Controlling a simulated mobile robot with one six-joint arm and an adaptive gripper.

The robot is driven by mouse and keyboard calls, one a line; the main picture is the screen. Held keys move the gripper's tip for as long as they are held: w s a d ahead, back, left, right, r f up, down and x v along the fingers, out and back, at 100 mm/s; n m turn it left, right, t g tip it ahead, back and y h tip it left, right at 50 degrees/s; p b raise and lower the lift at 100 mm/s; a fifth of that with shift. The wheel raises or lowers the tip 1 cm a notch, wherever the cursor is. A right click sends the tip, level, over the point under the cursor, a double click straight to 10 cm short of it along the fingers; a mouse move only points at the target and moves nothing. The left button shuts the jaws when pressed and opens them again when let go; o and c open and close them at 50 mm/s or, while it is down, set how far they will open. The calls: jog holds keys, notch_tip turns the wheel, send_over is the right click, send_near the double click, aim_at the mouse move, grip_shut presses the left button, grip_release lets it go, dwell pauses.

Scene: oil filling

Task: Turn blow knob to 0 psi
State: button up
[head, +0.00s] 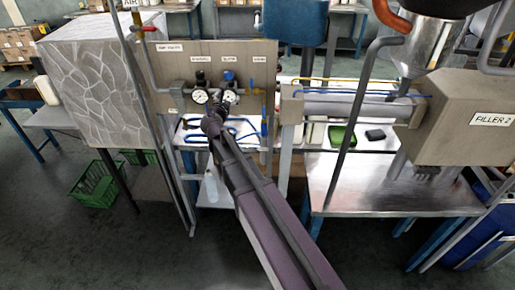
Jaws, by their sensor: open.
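A beige panel (172,62) with two regulators stands behind the end of my arm. The left regulator has a dark knob (200,76) above a white round gauge (200,97). The right one has a blue knob (229,76) above a second white gauge (230,96). Small white labels sit above both, too small to read surely, so I cannot tell for certain which is the blow knob. My gripper (224,104) is open, just below the blue knob and in front of the right gauge, partly covering it. Its fingers are small and dark; I see no contact with either knob.
A red-handled valve (145,28) is at the panel's upper left. A stone-patterned box (98,85) stands left. A steel table (385,185) and a filler box (470,118) are at right. Blue tubing (240,125) hangs below the panel. Green crates (97,185) are on the floor.

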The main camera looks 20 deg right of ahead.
jog(key=s+d+f+m+g+b, duration=0.3)
jog(key=s+d+f+m, duration=0.1)
jog(key=s+f+m, duration=0.2)
jog(key=s+d+f+m+g+b, duration=0.3)
jog(key=s+f+m, duration=0.3)
jog(key=f+m, duration=0.3)
jog(key=shift+d+f+g+b, duration=0.35)
jog(key=shift+d+f+g, duration=0.3)
jog(key=shift+f+g, duration=0.15)
jog(key=shift+w+r, duration=0.1)
jog(key=shift+w, duration=0.05)
jog(key=n+t+h+p, duration=0.3)
jog(key=n+h+p, duration=0.45)
jog(key=n, duration=0.45)
send_near(225, 76)
jog(key=shift+s+a+r+y, duration=0.3)
jog(key=shift+s+a+y, duration=0.15)
jog(key=shift+s+a, duration=0.2)
jog(key=shift+d, duration=0.2)
jog(key=x, duration=1.3)
jog(key=shift+w+d, duration=0.15)
jog(key=shift+w, duration=0.05)
